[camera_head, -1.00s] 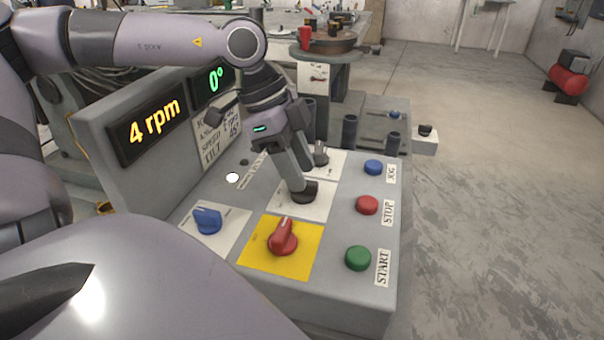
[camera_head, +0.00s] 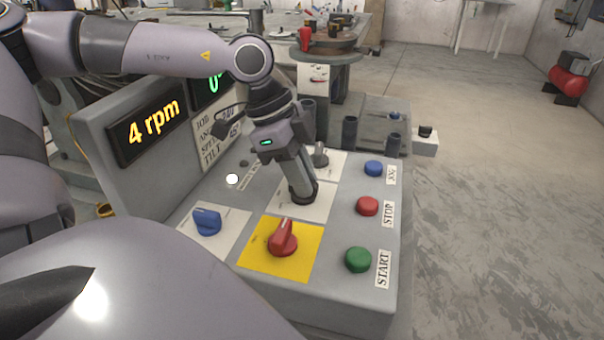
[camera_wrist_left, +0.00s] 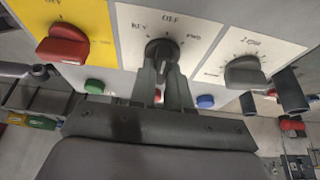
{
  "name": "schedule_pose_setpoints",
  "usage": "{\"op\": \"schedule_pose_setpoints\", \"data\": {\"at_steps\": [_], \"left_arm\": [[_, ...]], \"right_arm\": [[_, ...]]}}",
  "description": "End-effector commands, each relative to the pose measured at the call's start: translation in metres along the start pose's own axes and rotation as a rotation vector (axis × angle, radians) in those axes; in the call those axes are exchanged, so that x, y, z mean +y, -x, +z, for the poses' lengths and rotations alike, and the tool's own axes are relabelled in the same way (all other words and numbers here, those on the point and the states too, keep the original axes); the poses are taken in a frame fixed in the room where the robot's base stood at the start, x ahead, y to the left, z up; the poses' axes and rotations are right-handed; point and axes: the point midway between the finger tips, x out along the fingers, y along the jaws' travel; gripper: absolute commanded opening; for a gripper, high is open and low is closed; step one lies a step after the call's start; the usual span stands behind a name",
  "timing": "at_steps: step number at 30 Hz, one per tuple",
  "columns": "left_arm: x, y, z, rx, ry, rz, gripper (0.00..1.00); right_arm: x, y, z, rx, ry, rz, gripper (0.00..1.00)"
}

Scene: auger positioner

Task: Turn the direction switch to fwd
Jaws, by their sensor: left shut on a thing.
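The direction switch is a black knob (camera_wrist_left: 158,46) on a white plate marked REV, OFF and FWD, in the left wrist view. In the head view it stands in the middle of the sloping grey panel, on its white plate (camera_head: 318,206), mostly hidden by my gripper. My left gripper (camera_head: 302,190) points down at it, its two fingers (camera_wrist_left: 164,70) shut on the knob from both sides. I cannot tell surely which label the knob points to. My right gripper is not in view.
Close around are a red knob (camera_head: 283,240) on a yellow plate, a blue knob (camera_head: 207,221) and a grey knob (camera_head: 320,158). Blue, red and green buttons (camera_head: 358,259) line the panel's right side. A display (camera_head: 150,126) reads 4 rpm.

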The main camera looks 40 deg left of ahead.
Motion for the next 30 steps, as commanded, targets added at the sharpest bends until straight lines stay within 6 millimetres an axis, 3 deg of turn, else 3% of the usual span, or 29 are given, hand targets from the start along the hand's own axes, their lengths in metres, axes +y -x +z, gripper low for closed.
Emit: {"op": "schedule_pose_setpoints", "data": {"at_steps": [8,30], "left_arm": [[-0.0012,-0.0004,0.0008,-0.003,-0.094,0.038,0.00],[-0.0025,0.0000,-0.0003,-0.003,-0.619,0.256,0.00]], "right_arm": [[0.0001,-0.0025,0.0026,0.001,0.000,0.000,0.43],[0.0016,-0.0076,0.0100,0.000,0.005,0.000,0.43]]}}
